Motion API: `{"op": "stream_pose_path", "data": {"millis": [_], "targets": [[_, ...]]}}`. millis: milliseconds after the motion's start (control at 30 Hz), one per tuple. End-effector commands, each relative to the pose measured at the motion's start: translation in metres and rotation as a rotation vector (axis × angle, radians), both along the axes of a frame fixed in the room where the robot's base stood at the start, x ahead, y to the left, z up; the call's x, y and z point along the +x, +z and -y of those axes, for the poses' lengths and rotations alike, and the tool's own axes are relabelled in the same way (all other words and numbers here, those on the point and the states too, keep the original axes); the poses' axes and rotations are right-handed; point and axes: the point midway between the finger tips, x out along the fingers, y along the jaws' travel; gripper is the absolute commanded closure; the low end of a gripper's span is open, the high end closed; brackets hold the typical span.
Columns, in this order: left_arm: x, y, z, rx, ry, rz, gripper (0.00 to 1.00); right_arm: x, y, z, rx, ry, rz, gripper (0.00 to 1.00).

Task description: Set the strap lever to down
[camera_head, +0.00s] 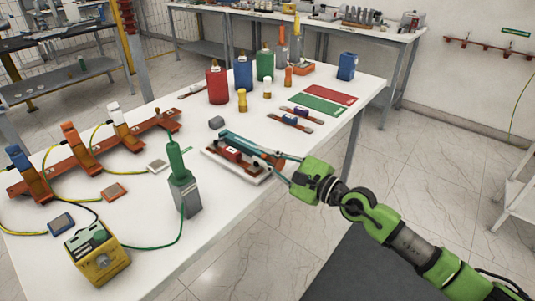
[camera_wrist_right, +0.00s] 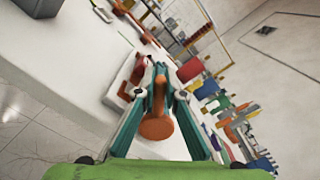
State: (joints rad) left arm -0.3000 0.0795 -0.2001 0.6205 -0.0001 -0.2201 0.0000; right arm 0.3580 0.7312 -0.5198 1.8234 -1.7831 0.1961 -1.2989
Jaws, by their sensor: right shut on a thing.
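The strap lever device sits on a white base plate (camera_head: 262,181) near the table's right edge. My right gripper (camera_head: 279,166) reaches in from the right at the device's near end. In the wrist view my right gripper's teal fingers (camera_wrist_right: 160,85) are shut around a copper-orange lever piece with a rounded end (camera_wrist_right: 157,129). The fingers hide part of the lever, so its exact angle is hard to tell. My left gripper is not in view.
A green-topped grey post (camera_head: 185,190) and a yellow meter box (camera_head: 97,252) stand at the front left. A copper rail (camera_head: 100,152) with colored clamps lies behind. Bottles, including a red one (camera_head: 217,86), stand at the back. Red and green mats (camera_head: 325,102) lie back right.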

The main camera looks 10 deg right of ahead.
Motion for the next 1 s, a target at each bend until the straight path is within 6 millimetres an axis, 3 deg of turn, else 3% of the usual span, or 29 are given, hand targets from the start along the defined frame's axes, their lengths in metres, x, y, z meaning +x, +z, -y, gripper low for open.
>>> {"op": "stream_pose_path", "data": {"millis": [667,700,733,1000], "targets": [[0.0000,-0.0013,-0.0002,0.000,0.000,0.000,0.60,-0.0020,-0.0037,-0.0022,-0.047,0.000,0.035,1.00],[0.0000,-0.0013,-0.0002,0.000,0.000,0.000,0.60,-0.0020,-0.0037,-0.0022,-0.046,0.000,0.034,0.80],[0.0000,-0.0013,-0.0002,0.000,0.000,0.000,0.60,-0.0020,-0.0037,-0.0022,-0.046,0.000,0.034,0.72],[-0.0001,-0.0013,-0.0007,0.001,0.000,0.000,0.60,-0.0018,-0.0034,-0.0022,-0.046,0.000,0.034,0.72]]}}
